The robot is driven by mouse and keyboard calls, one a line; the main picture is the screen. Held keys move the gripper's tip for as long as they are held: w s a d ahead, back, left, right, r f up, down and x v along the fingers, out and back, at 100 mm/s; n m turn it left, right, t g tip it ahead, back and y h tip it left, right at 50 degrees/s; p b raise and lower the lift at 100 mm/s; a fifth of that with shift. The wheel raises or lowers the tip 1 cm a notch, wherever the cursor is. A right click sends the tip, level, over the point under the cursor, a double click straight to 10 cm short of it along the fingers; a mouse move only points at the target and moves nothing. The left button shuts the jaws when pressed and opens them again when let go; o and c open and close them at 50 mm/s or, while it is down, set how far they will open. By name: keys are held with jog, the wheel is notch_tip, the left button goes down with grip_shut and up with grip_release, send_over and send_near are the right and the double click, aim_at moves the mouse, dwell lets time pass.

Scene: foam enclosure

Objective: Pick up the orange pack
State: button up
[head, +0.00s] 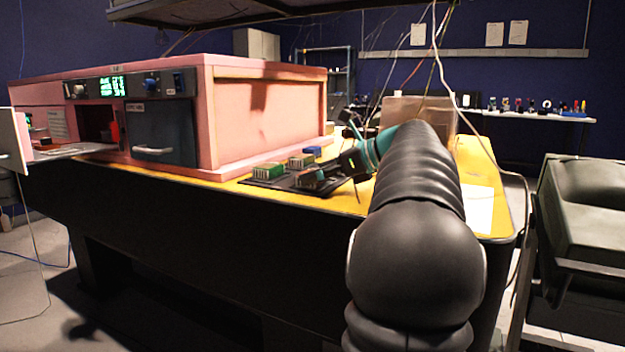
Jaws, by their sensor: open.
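A dark tray (283,184) lies on the yellow tabletop in front of the pink enclosure. Small packs stand on it: a green one (267,171) at the left, an orange-brown one (301,160) behind, and another with a reddish top (311,178) at the right, near my gripper. I cannot tell for sure which of these is the orange pack. My gripper (343,154) is open, just right of the tray and above the table, with its fingers pointing left. My dark arm hides the table behind it.
A blue pack (312,151) stands behind the tray's packs. The pink enclosure (262,115) fills the left of the table, its small door (12,140) open. A white sheet (479,209) lies at right.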

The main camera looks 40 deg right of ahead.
jog(key=c, duration=1.2)
